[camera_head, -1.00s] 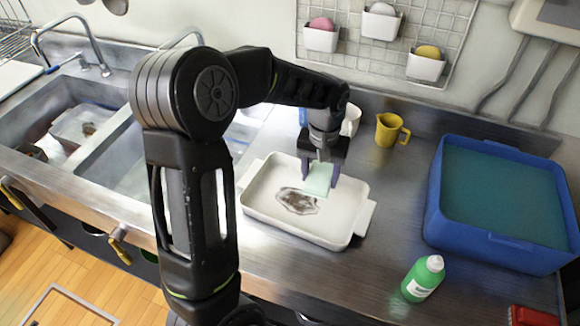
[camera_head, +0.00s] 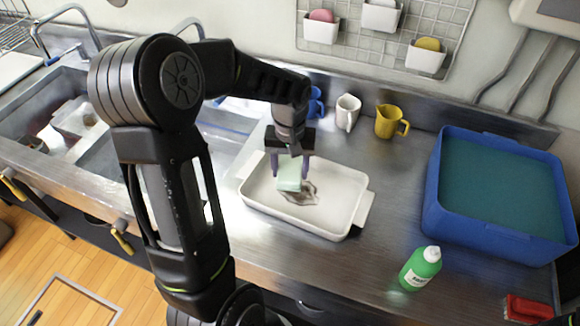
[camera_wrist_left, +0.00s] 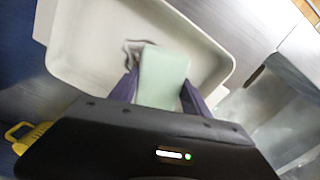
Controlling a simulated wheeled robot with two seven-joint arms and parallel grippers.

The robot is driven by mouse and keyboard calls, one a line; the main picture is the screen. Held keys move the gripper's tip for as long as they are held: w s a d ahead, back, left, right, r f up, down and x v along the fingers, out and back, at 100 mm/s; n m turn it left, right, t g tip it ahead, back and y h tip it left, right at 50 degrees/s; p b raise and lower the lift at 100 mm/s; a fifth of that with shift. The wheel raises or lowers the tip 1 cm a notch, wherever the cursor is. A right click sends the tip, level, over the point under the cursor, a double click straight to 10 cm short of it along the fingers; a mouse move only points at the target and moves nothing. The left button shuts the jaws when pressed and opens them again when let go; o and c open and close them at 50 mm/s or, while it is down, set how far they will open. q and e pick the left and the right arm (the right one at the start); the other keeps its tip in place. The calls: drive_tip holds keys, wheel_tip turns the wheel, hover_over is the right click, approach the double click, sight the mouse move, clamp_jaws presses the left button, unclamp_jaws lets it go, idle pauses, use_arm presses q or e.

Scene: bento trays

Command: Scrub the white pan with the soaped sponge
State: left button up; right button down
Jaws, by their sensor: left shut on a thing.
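The white pan (camera_head: 340,222) sits on the steel counter with a brown-grey stain (camera_head: 302,194) on its floor. My left gripper (camera_head: 290,178) is shut on a pale green sponge (camera_head: 289,173) and holds it over the pan, at the left edge of the stain. The left wrist view shows the sponge (camera_wrist_left: 162,78) between the two fingers, covering part of the stain, inside the white pan (camera_wrist_left: 85,45). I cannot tell whether the sponge touches the pan floor. My right gripper is not in view.
A green bottle (camera_head: 421,268) stands in front right of the pan. A blue tub (camera_head: 432,205) is at the right. Yellow (camera_head: 388,122), white (camera_head: 347,112) and blue (camera_head: 316,104) cups stand behind. The sink (camera_head: 92,160) is at the left.

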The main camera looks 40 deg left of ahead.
sight(303, 198)
use_arm(q)
drive_tip(key=shift+f+b, duration=1.4)
drive_tip(key=shift+f, duration=0.9)
drive_tip(key=shift+f+b, duration=0.8)
drive_tip(key=shift+f, duration=0.25)
drive_tip(key=shift+d, duration=0.15)
drive_tip(key=shift+w+d+r, duration=0.1)
drive_tip(key=shift+w+d, duration=0.1)
drive_tip(key=shift+d, duration=0.65)
drive_tip(key=shift+w+d+r, duration=0.1)
drive_tip(key=shift+w+d, duration=0.1)
drive_tip(key=shift+d, duration=0.65)
drive_tip(key=shift+f+b, duration=0.2)
drive_tip(key=shift+b, duration=0.25)
